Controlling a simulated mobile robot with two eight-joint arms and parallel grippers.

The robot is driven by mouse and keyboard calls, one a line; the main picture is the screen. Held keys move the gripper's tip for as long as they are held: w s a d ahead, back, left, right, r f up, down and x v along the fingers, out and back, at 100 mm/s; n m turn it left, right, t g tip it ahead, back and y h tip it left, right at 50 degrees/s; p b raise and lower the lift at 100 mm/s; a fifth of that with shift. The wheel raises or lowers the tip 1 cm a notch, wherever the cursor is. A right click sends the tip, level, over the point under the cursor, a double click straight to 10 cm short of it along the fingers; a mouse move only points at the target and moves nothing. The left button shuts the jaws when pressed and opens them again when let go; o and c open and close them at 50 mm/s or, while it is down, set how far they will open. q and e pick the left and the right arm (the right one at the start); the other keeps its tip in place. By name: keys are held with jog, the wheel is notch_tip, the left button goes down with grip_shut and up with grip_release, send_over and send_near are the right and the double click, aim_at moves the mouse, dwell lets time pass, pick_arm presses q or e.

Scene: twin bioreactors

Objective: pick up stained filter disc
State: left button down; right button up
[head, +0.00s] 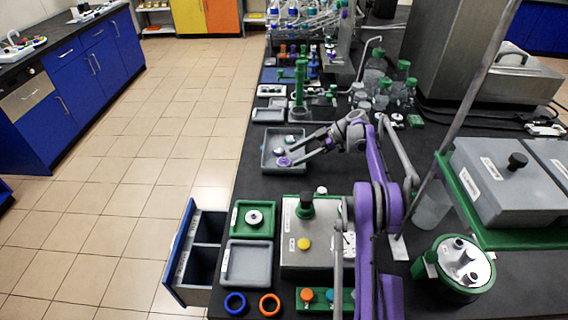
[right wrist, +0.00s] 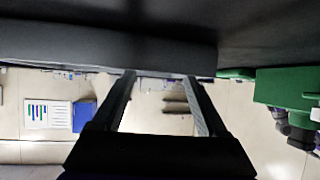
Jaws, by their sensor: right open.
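A grey tray (head: 268,164) stands on the dark bench, with a few small round pieces in it. One is a pale disc (head: 279,151); another is a lilac-tinted disc (head: 285,161) near a fingertip. I cannot tell for certain which is the stained filter disc. My right gripper (head: 297,150) is open, its two fingers reaching from the right over the tray, with nothing seen held between them. In the right wrist view its fingers (right wrist: 163,88) are apart, close to a grey wall-like surface (right wrist: 110,48); no disc shows there. My left gripper is not in view.
A green tray (head: 238,232) with a white round piece and an empty grey tray (head: 248,262) lie nearer. A steel box (head: 291,258) with knobs stands beside them. Bottles and racks crowd the far bench. An open drawer (head: 187,237) juts out left.

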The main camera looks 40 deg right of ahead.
aim_at(286, 160)
jog(key=x, duration=0.3)
jog(key=shift+a+f, duration=0.15)
jog(key=shift+a, duration=0.2)
